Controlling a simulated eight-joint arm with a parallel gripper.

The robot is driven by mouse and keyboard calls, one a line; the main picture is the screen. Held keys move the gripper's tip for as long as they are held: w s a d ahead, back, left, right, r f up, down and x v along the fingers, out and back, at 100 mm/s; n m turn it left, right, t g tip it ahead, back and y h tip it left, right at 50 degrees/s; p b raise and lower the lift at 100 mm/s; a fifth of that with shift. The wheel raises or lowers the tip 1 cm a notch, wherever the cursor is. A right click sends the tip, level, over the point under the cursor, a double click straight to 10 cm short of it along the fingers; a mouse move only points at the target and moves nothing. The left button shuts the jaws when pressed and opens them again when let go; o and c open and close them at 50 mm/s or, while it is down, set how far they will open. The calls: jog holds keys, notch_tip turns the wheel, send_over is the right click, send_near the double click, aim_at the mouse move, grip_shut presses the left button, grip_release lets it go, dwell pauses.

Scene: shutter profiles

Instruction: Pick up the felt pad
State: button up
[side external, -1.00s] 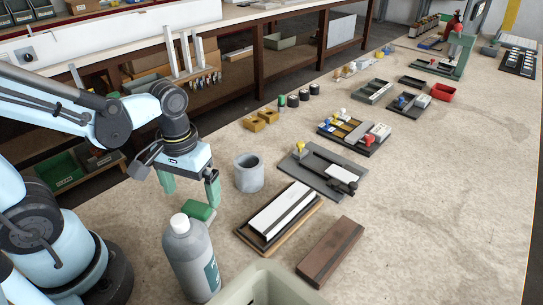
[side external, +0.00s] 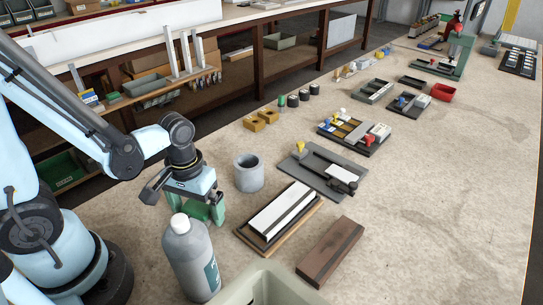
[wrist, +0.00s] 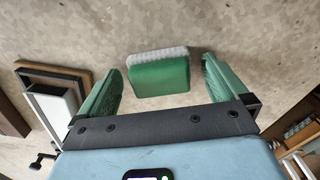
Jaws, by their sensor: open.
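The felt pad is a green block (wrist: 160,77) with a pale, ridged layer along its far edge in the wrist view. It lies on the bench top. My gripper (wrist: 161,82) is open, with one green finger to the left of the pad and one to the right. There is a gap on both sides, and neither finger appears to touch it. In the side view my gripper (side external: 198,208) is low over the bench behind the grey bottle. The pad is largely hidden there by the fingers and bottle.
A grey bottle (side external: 191,260) stands just in front of my gripper. A grey cup (side external: 248,174) stands behind it to the right. A whetstone in a wooden tray (side external: 263,245) and a brown block (side external: 331,252) lie to the right. A pale bin (side external: 262,290) is at the front.

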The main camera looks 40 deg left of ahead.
aim_at(196, 207)
jog(key=c, duration=1.2)
jog(key=shift+r, duration=0.2)
jog(key=shift+r, duration=4.8)
